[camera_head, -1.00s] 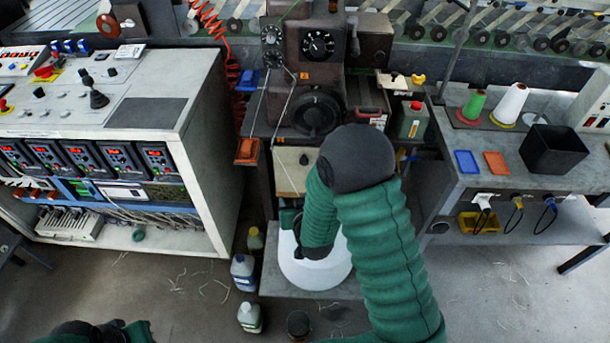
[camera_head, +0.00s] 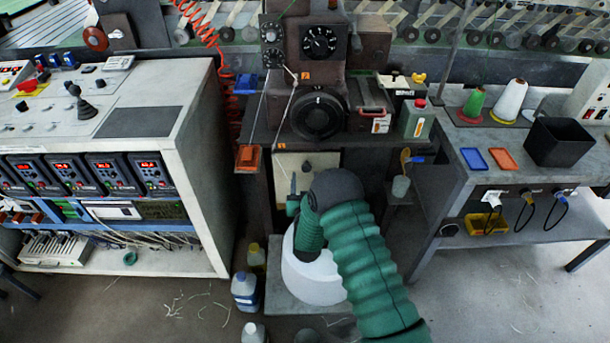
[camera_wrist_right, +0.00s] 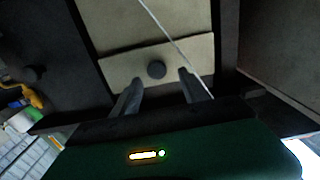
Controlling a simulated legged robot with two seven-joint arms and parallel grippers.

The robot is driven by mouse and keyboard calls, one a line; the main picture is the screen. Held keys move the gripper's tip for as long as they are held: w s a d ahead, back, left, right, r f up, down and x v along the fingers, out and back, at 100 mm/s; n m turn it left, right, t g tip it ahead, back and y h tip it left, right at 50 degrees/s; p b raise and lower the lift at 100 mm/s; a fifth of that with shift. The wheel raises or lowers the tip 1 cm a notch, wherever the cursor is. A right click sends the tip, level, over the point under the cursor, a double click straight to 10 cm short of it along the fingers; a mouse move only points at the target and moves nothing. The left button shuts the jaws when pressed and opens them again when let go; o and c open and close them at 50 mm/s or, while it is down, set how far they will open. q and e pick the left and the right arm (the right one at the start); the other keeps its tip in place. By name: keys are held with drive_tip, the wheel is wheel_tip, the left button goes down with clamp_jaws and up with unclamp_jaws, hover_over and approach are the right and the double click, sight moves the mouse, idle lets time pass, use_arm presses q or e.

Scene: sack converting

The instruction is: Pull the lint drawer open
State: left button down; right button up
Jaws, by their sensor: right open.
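The lint drawer is a cream front (camera_head: 290,162) low on the brown machine. In the right wrist view its front (camera_wrist_right: 118,68) lies below a seam under another cream panel and carries a round dark knob (camera_wrist_right: 156,69). My right gripper (camera_wrist_right: 160,76) is open, with one finger to each side of the knob and the tips close to it; I cannot tell whether they touch. In the head view my right gripper (camera_head: 293,196) is at the lower part of the cream front, partly hidden by my green sleeve. The drawer looks shut. My left gripper is out of view.
A white drum (camera_head: 312,278) stands on a low plinth under my right forearm. Several bottles (camera_head: 244,290) stand on the floor beside it. A grey control cabinet (camera_head: 205,170) is at left and a workbench (camera_head: 450,190) at right. A thin pale cord (camera_wrist_right: 175,45) crosses the cream panel.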

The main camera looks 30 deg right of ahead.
sight(306, 169)
drive_tip(key=x, duration=0.2)
drive_tip(key=shift+w+d+f, duration=0.1)
drive_tip(key=shift+w+d, duration=0.15)
drive_tip(key=shift+d, duration=0.15)
drive_tip(key=shift+w+d, duration=0.2)
drive_tip(key=shift+d, duration=0.2)
drive_tip(key=shift+a, duration=0.25)
drive_tip(key=c, duration=0.5)
clamp_jaws()
